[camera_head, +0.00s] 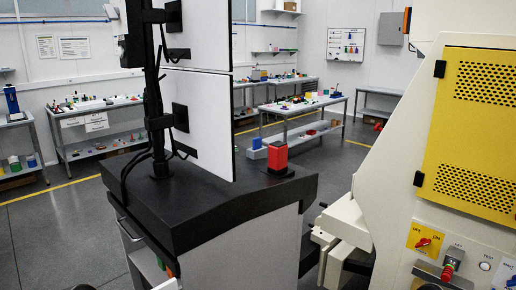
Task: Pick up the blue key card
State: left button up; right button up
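I cannot make out a blue key card in the head view. Small blue items lie on the far tables, but they are too small to tell apart. Neither my left nor my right gripper can be seen in this view.
A black-topped cart (215,208) with monitors (205,125) and a red device (277,157) stands close in front. A cream machine with a yellow panel (478,135) fills the right. Cluttered tables stand at the back left (97,104) and back middle (302,104). Grey floor (55,235) is clear at left.

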aim_at(257, 142)
jog(key=i+l+z, duration=0.45)
jog(key=i+l, duration=0.15)
jog(key=l, duration=0.35)
jog(key=i+l+z, duration=0.45)
jog(key=i+l, duration=0.3)
